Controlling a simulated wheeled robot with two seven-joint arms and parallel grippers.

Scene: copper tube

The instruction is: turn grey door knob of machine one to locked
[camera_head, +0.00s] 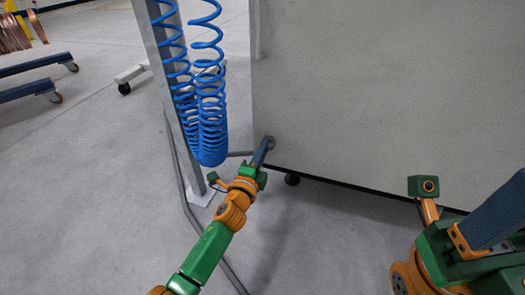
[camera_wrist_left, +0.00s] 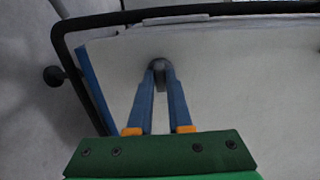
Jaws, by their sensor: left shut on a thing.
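The grey door knob (camera_wrist_left: 159,66) shows in the left wrist view on a large pale panel (camera_wrist_left: 230,75), between the tips of my left gripper's blue fingers. In the head view the knob (camera_head: 269,139) is a small dark grey shape near the panel's lower left corner. My left gripper (camera_head: 266,147) reaches up to it and is shut on it. The fingers hide part of the knob, and I cannot tell its turned position. In the head view my right arm (camera_head: 440,240) is at the lower right; its fingertips are not clearly seen.
Coiled blue hoses (camera_head: 208,110) hang by a grey post (camera_head: 170,80) left of the panel, close to my left arm. Blue cart frames (camera_head: 35,65) stand far left. Open grey floor (camera_head: 90,190) lies at left.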

